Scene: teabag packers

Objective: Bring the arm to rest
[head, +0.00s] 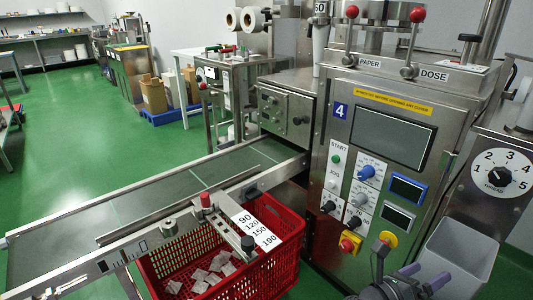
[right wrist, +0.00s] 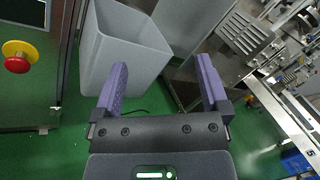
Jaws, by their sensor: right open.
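My right gripper (head: 424,276) is low at the bottom right of the head view, in front of the machine and beside the grey bin. Its purple fingers stand apart in the right wrist view (right wrist: 162,70), with nothing between them. My right arm shows only in part at the bottom edge of the head view. My left gripper is not in view.
The grey bin (head: 462,255) is close to my right gripper; it also shows in the right wrist view (right wrist: 110,50). The packing machine (head: 375,140) stands behind. A red crate (head: 270,262) holding teabags sits by the conveyor (head: 150,190). Green floor is open at left.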

